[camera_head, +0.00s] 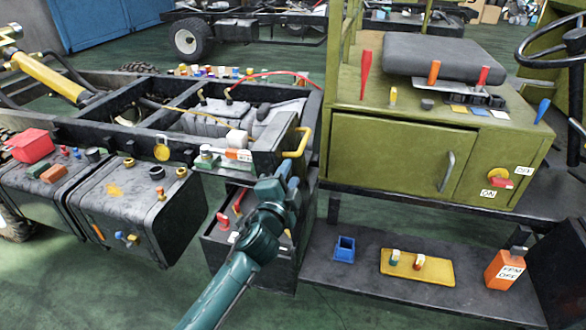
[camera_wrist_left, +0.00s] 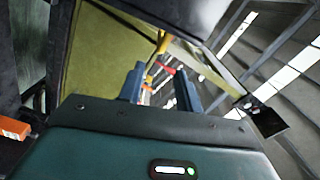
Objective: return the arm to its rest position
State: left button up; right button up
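My left arm comes in from the bottom of the head view, teal and dark green. Its left gripper (camera_head: 287,176) is raised in front of the black chassis box, near the yellow handle (camera_head: 297,143). In the left wrist view the two blue fingers of the gripper (camera_wrist_left: 159,85) stand apart with a gap between them. Small yellow and red parts show beyond the gap, and nothing is clearly held. My right gripper is not in view.
A green cabinet (camera_head: 391,151) stands to the right of the gripper. A black tank (camera_head: 128,211) is at left.

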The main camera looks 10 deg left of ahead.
pick_arm(q)
jog(key=s+a+f+n+g, duration=0.1)
jog(key=s+f+n+g, duration=0.1)
jog(key=s+f+n, duration=0.2)
jog(key=s+a+f+n+g+h, duration=0.1)
jog(key=s+f+n+g, duration=0.2)
jog(key=s+f, duration=0.7)
jog(key=s+a+f+n+g, duration=0.1)
jog(key=s+f+n, duration=0.4)
jog(key=s, duration=1.1)
notch_tip(320, 180, down, 3)
jog(key=shift+s+a+r+g+h, duration=0.25)
jog(key=shift+a+g+h, duration=0.1)
jog(key=shift+g, duration=0.45)
jog(key=shift+f, duration=0.1)
jog(key=shift+c, duration=0.4)
